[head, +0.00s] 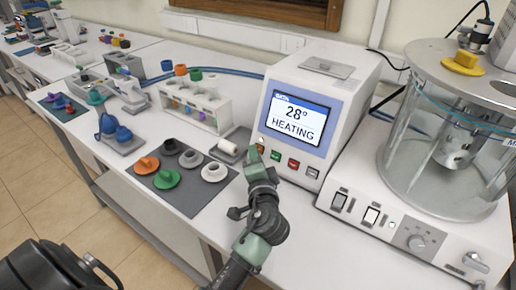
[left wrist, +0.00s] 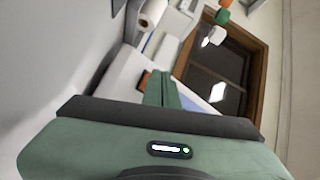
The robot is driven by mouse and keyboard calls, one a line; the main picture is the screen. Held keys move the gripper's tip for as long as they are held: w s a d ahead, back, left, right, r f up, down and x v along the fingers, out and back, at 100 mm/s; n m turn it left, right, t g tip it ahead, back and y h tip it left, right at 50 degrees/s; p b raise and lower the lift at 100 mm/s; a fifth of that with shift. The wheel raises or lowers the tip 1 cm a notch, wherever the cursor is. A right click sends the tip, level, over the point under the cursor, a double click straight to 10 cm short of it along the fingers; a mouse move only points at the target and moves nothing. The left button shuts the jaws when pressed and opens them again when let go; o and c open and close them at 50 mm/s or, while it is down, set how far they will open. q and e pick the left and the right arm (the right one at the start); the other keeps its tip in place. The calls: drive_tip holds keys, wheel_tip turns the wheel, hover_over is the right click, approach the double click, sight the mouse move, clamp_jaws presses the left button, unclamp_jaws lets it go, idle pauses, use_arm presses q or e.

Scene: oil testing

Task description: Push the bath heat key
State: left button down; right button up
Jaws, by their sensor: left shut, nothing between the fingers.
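The white control unit (head: 348,95) stands on the bench, its blue-framed screen (head: 297,118) reading 28° HEATING. Below the screen is a row of keys, with a green key (head: 275,155), a red key (head: 293,163) and a pale key (head: 312,172) visible. The row's left end is partly hidden by my left gripper (head: 254,154). That gripper is shut and empty, its fingertips close to the panel at the left end of the row; contact cannot be told. In the left wrist view the shut green fingers (left wrist: 166,90) point towards the unit. My right gripper is not in view.
Right of the unit stands a glass bath (head: 440,145) on a white base (head: 375,240) with switches and a knob. Left of my gripper lies a grey mat (head: 190,205) with coloured parts, and behind it a white vial rack (head: 195,108).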

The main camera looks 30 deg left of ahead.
use_arm(q)
drive_tip(key=shift+s+r, duration=0.2)
drive_tip(key=shift+s, duration=0.3)
drive_tip(key=s, duration=0.1)
drive_tip(key=s+r+p, duration=0.1)
drive_tip(key=s, duration=0.1)
drive_tip(key=s+p, duration=0.1)
drive_tip(key=shift+s+a+r, duration=0.25)
drive_tip(key=shift+s+r, duration=0.05)
drive_tip(key=shift+r, duration=0.1)
idle(0.6)
